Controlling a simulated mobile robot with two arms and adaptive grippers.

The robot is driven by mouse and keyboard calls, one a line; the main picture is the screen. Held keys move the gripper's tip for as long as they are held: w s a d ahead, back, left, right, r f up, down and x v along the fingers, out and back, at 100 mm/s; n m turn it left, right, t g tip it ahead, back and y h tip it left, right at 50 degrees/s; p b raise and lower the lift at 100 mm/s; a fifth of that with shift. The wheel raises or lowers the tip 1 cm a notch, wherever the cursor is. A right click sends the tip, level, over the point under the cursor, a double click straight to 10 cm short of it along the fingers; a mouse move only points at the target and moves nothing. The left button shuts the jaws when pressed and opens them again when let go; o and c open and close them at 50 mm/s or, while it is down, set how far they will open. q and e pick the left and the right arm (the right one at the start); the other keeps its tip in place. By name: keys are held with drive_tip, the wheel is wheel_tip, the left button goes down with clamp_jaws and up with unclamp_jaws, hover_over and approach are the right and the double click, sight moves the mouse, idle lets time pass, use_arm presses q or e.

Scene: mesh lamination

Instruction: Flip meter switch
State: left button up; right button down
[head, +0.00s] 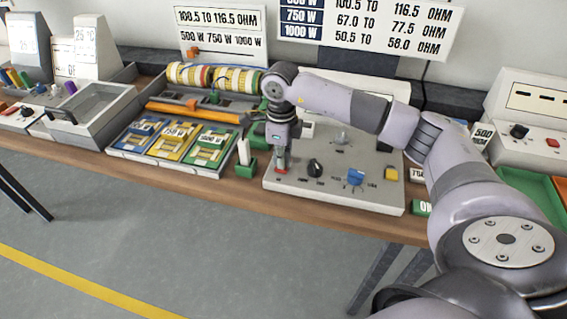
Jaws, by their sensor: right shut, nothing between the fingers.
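The meter (330,192) is a grey panel box on the workbench, with a black knob (315,168), a blue knob (356,177), a grey knob (341,138) and a yellow part (391,174) on its face. A small red part (281,171) shows at the panel's left front. My right gripper (281,162) points down over the left part of the panel, just above or at the red part. It is shut with nothing in it. Whether its tips touch the panel I cannot tell. A switch is not clearly seen; the gripper may hide it. My left gripper is not in view.
Left of the meter stand a tray (117,148) with blue, yellow and green wattage cards, a green holder (246,169) with a white piece, and a grey open box (98,104). A green tray (533,190) and another panel lie right. My right arm spans the meter's back right.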

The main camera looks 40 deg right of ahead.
drive_tip(key=shift+f, duration=0.25)
drive_tip(key=shift+r+p, duration=2.15)
drive_tip(key=shift+r, duration=1.4)
